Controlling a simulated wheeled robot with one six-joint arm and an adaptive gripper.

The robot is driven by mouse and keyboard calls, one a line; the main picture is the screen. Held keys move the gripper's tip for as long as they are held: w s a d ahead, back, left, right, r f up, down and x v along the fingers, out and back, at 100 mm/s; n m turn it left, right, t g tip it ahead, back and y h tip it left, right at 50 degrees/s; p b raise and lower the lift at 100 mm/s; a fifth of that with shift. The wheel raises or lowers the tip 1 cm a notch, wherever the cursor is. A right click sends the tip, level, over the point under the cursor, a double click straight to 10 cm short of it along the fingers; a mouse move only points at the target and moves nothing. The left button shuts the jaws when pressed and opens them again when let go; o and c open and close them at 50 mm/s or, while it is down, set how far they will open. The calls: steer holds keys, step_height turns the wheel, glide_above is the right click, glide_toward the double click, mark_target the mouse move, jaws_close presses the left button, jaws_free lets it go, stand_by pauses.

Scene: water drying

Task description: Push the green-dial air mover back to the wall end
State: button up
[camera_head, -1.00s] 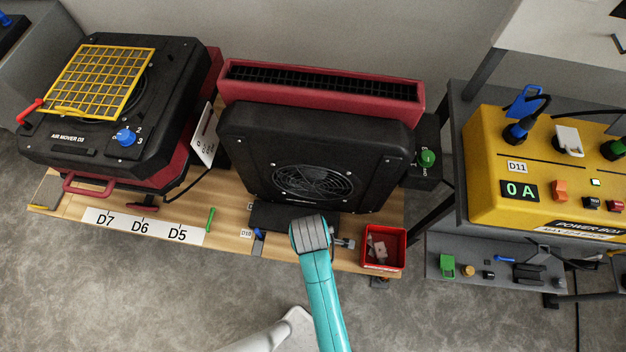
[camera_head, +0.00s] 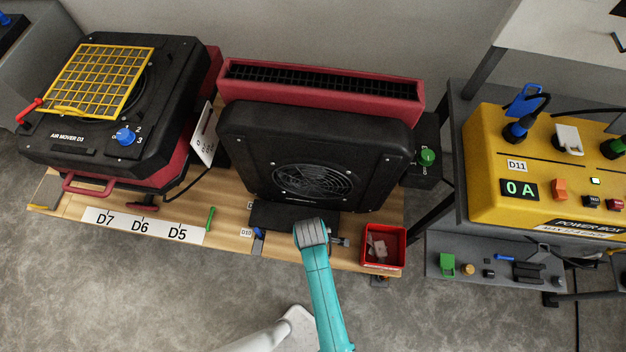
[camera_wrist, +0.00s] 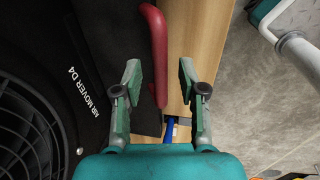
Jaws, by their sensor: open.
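The air mover with the green dial (camera_head: 427,157) is the black and dark red unit (camera_head: 315,150) in the middle of the bench, tilted, with its grille facing up. In the wrist view its black face (camera_wrist: 70,60) reads "AIR MOVER D4". A red handle (camera_wrist: 157,45) runs along its near edge. My gripper (camera_wrist: 160,82) is open, with the lower end of the red handle showing between its fingers; I cannot tell if they touch. In the head view my teal arm is at the unit's front edge and the fingers are hidden.
Air mover D3 (camera_head: 110,100) with a blue dial and yellow grid stands left. A red bin (camera_head: 384,248) sits at the bench's front right. The yellow power box (camera_head: 545,175) is on the right. The wall (camera_head: 330,35) is behind; grey floor lies in front.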

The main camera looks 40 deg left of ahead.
jaws_close()
